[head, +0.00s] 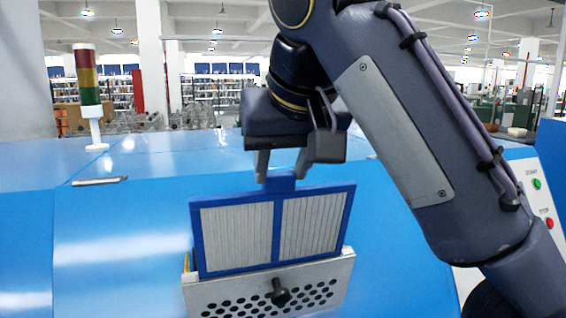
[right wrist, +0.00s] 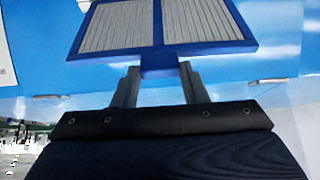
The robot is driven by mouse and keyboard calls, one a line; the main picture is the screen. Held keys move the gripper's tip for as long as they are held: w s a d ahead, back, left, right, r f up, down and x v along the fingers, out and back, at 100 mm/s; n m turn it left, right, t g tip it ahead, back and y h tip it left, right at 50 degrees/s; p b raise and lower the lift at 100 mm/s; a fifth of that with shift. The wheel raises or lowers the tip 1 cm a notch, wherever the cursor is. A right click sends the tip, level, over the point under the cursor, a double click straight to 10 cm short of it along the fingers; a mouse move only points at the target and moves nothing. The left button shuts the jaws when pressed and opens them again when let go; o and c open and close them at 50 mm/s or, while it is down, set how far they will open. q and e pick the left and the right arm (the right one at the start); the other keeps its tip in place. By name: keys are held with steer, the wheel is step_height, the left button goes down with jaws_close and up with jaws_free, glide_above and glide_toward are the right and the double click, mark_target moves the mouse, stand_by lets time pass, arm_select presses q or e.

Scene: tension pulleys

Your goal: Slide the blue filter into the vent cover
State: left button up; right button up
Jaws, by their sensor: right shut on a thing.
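The blue filter (head: 274,228) has a blue frame around two pale pleated panels. My right gripper (head: 278,176) is shut on the tab at the filter's top edge and holds it nearly upright, slightly tilted. In the right wrist view the filter (right wrist: 158,50) extends away from the two fingers (right wrist: 158,84). The vent cover (head: 235,297) is a pale metal pocket with round holes and a black knob, on the blue machine's front. The filter's lower edge is at the cover's top opening; how far it is inside is hidden by the cover's front. My left gripper is not in view.
The blue machine (head: 110,240) fills the foreground. A red, yellow and green signal tower (head: 88,85) stands on its top at the left. A handle (head: 100,181) lies left of the filter. A control panel with green and red buttons (head: 537,184) is at the right.

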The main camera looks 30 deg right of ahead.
mark_target(279, 206)
steer(key=shift+w+f+b, duration=0.15)
steer(key=shift+f+b, duration=0.3)
steer(key=shift+f, duration=0.15)
steer(key=shift+w+f+b, duration=0.15)
steer(key=shift+f+b, duration=0.3)
steer(key=shift+f, duration=0.25)
steer(key=shift+w+d+f+b, duration=0.1)
steer(key=shift+w+f+b, duration=0.05)
steer(key=shift+f+b, duration=0.6)
steer(key=shift+w+f+b, duration=0.15)
steer(key=shift+f+b, duration=0.35)
steer(key=shift+f, duration=0.4)
steer(key=shift+f, duration=0.2)
stand_by(0.4)
steer(key=shift+w+d+f+b, duration=0.1)
steer(key=shift+w+f+b, duration=0.1)
steer(key=shift+f+b, duration=0.45)
steer(key=shift+w+f+b, duration=0.2)
steer(key=shift+f+b, duration=0.35)
steer(key=shift+f, duration=0.3)
